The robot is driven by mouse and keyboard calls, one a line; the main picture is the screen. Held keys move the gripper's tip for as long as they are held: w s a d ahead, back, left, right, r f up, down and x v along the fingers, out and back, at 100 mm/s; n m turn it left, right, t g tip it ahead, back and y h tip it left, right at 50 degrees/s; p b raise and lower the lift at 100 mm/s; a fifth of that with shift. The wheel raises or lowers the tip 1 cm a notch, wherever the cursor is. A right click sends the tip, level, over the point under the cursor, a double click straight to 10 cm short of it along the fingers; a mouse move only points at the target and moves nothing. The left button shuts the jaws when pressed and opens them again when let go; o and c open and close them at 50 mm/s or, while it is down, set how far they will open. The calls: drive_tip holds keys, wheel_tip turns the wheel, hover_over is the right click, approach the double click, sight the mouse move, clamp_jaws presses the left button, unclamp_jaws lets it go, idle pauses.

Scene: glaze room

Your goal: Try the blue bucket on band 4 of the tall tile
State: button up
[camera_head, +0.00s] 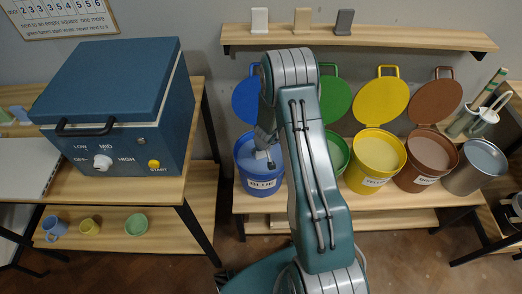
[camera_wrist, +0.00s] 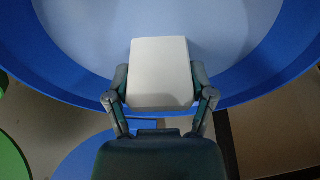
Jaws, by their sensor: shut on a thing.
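My gripper (camera_wrist: 160,80) is shut on a pale, plain tile (camera_wrist: 160,62), with one finger on each side of it. In the head view my gripper (camera_head: 266,152) reaches down inside the mouth of the blue bucket (camera_head: 262,183), which is labelled BLUE. The bucket's blue lid (camera_head: 246,100) stands open behind it. The wrist view shows the tile over pale blue glaze (camera_wrist: 230,30) within the blue rim. I cannot tell whether the tile touches the glaze. No bands show on the visible face.
Green (camera_head: 338,155), yellow (camera_head: 376,165) and brown (camera_head: 427,165) buckets stand open to the right, beside a grey bin (camera_head: 474,168). A shelf (camera_head: 390,39) above holds three small tile-like pieces. A blue kiln (camera_head: 115,110) stands left.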

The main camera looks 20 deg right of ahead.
drive_tip(key=shift+r, duration=0.1)
wheel_tip(320, 180, up, 16)
drive_tip(key=shift+r, duration=0.2)
idle(0.7)
idle(1.6)
wheel_tip(320, 180, up, 6)
idle(0.5)
drive_tip(key=s+a+r, duration=0.1)
drive_tip(key=s+a, duration=0.3)
drive_tip(key=s, duration=0.5)
drive_tip(key=s+a+r, duration=0.2)
drive_tip(key=s+a, duration=0.1)
drive_tip(key=s, duration=0.6)
drive_tip(key=shift+s+a, duration=0.25)
drive_tip(key=shift+a, duration=0.15)
idle(0.4)
